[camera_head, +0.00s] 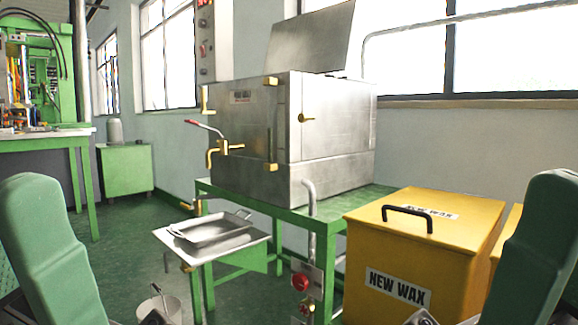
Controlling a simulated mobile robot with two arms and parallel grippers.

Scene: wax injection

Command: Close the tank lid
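The metal tank (250,135), labelled "NEW WAX", stands on a green table (328,226) in the middle of the view. Its flat grey lid (310,38) is open, standing up and leaning back above the top of the tank. Brass latches and a red-handled tap are on the tank's sides. My two green arms come in at the lower left and lower right, well apart from the tank and lid. Only small dark parts of my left gripper (154,319) and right gripper (424,318) show at the bottom edge. Their fingers are cut off.
A yellow "NEW WAX" box (448,240) with a black handle stands at the front right. A metal tray (212,228) sits on a shelf before the tank. A white bucket (163,306) is below it. A curved pipe (310,205) rises near the table's front corner.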

